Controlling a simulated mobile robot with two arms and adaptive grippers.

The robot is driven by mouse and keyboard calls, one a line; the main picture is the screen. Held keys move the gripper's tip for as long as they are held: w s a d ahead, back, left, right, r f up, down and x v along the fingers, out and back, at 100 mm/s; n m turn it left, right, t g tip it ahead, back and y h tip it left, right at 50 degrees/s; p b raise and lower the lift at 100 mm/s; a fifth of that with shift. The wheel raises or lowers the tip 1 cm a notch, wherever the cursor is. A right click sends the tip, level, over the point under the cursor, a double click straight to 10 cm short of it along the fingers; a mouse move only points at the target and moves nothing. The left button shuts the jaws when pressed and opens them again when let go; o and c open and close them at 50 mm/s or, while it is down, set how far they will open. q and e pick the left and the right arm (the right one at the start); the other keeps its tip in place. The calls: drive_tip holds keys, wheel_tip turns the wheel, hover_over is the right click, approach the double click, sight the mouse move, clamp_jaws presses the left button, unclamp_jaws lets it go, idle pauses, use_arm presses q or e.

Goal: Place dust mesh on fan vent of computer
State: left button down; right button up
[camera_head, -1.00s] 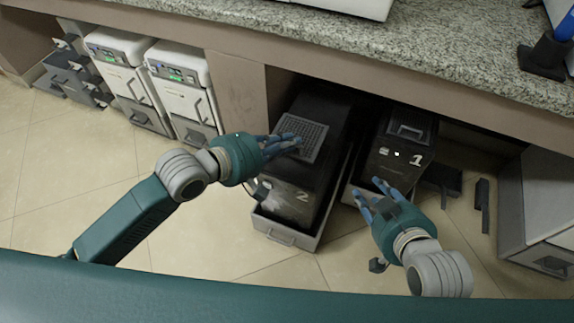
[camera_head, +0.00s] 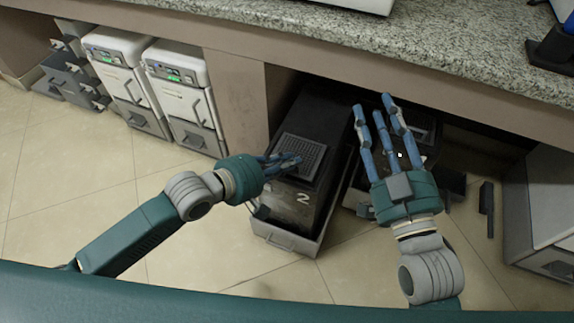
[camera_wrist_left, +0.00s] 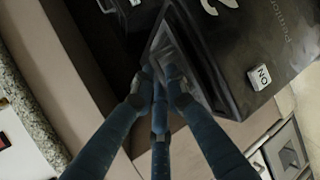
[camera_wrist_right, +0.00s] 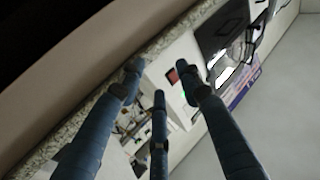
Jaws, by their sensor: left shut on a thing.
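The dust mesh (camera_head: 301,150) is a dark grey square panel with a perforated face. It lies over the top of the black computer marked 2 (camera_head: 318,202); I cannot tell whether it touches. My left gripper (camera_head: 298,160) is shut on its left edge. In the left wrist view the mesh (camera_wrist_left: 172,50) shows nearly edge-on at the fingertips, beside computer 2 (camera_wrist_left: 250,45) with its ON button. My right gripper (camera_head: 388,108) is open and empty, raised in front of the black computer marked 1 (camera_head: 432,122), mostly hiding it. No vent is clearly visible.
Computer 2 stands in a low grey tray (camera_head: 283,238) under the granite counter (camera_head: 330,38), whose edge overhangs close behind. White units (camera_head: 180,90) stand at the left. A grey cabinet (camera_head: 545,205) stands at the right. The floor in front is clear.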

use_arm(q)
drive_tip(key=shift+f, duration=0.4)
drive_tip(key=c, duration=1.8)
unclamp_jaws()
drive_tip(key=shift+o, duration=0.2)
use_arm(e)
drive_tip(key=shift+s+a+r+t, duration=0.15)
drive_tip(key=shift+r+t, duration=0.15)
drive_tip(key=shift+r, duration=0.25)
drive_tip(key=shift+s+d+r+t, duration=0.1)
drive_tip(key=shift+r+t, duration=0.2)
drive_tip(key=shift+r, duration=0.25)
